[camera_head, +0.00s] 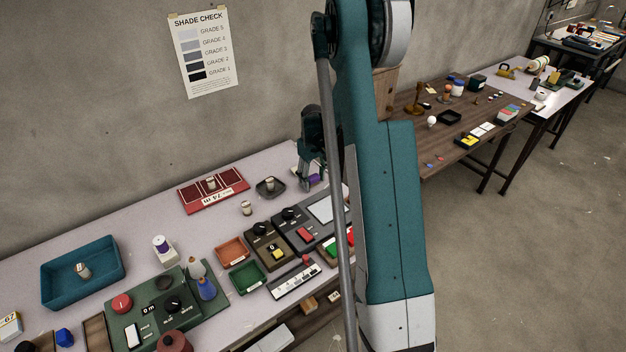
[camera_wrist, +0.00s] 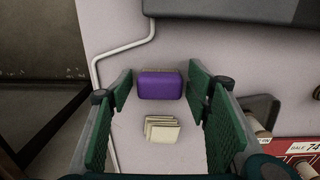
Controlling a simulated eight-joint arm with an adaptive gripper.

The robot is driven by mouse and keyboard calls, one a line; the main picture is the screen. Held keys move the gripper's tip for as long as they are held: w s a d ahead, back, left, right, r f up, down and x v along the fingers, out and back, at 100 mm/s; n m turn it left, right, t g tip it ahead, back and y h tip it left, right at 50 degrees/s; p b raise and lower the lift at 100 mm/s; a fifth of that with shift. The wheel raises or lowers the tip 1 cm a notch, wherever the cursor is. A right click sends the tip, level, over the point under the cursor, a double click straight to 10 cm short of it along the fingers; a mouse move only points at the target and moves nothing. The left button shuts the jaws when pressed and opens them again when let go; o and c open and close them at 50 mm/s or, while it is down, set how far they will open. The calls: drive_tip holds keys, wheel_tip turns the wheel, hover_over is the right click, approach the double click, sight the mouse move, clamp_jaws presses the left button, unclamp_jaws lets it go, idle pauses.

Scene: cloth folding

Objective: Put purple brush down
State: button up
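A purple block-shaped piece (camera_wrist: 160,85), which looks like the purple brush, lies between the fingertips of my gripper (camera_wrist: 161,88) in the wrist view. Narrow pale gaps show on both sides of it, so the green-padded fingers look open around it. A small cream ridged piece (camera_wrist: 162,128) lies nearer the palm; I cannot tell whether it is part of the brush. In the head view, my gripper (camera_head: 311,180) points down at the far end of the pale table, and a bit of purple (camera_head: 315,179) shows beside it. My arm hides much of that area.
A dark tray (camera_head: 271,187) and a red sale board (camera_head: 212,188) stand left of my gripper. A dark panel with a screen (camera_head: 322,209) lies in front of it. A thin pale tube (camera_wrist: 95,72) bends along the table beyond the fingers. A wooden table (camera_head: 400,152) stands behind my arm.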

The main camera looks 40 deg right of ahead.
sight(313, 177)
drive_tip(key=shift+r, duration=0.1)
wheel_tip(313, 177, up, 12)
drive_tip(key=p, duration=0.2)
idle(0.8)
drive_tip(key=shift+r, duration=0.1)
idle(0.4)
